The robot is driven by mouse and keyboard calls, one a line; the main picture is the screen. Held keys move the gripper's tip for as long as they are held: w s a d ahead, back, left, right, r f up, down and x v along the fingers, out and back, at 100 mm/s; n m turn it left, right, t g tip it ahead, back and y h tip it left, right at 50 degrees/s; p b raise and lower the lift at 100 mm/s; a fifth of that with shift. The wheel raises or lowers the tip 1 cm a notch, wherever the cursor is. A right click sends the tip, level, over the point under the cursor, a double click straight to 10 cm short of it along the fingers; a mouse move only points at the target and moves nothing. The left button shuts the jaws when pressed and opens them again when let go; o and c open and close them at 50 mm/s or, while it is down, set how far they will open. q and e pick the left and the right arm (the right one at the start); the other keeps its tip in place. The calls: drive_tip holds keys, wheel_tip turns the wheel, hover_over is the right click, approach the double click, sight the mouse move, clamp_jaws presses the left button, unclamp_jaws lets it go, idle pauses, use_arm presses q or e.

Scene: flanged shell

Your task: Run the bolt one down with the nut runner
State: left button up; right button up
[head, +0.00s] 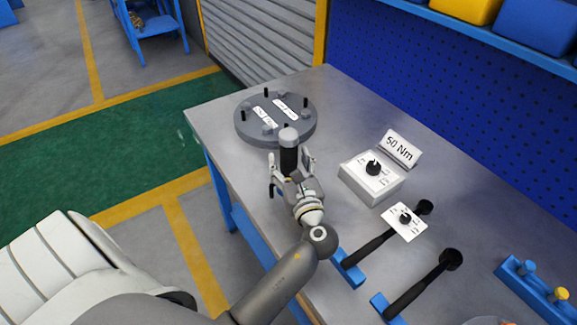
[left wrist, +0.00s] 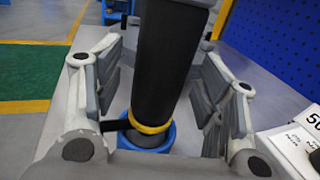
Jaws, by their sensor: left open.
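The nut runner (head: 289,155) is an upright black cylinder with a grey top. In the left wrist view the nut runner (left wrist: 162,65) has a yellow ring low down and its foot is in a blue round holder (left wrist: 150,138). My left gripper (head: 292,170) is open, with a jaw on each side of the nut runner; gaps show on both sides in the wrist view. The grey flanged shell (head: 245,127) lies just behind it on the bench, with black upright studs, bolt heads and white labels too small to read. My right gripper is not in view.
A white dial box (head: 372,178) and a "50 Nm" sign (head: 400,148) stand to the right. Two black long-handled tools (head: 420,285) rest in blue holders, one with a white dial plate (head: 405,222). A blue rack (head: 535,285) is at far right. The grey bench (head: 330,105) is clear behind.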

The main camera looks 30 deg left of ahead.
use_arm(q)
drive_tip(key=shift+w+a, duration=0.4)
drive_tip(key=shift+a, duration=0.05)
drive_tip(key=shift+s, duration=0.1)
drive_tip(key=shift+c, duration=1.2)
clamp_jaws()
drive_tip(key=shift+r, duration=0.15)
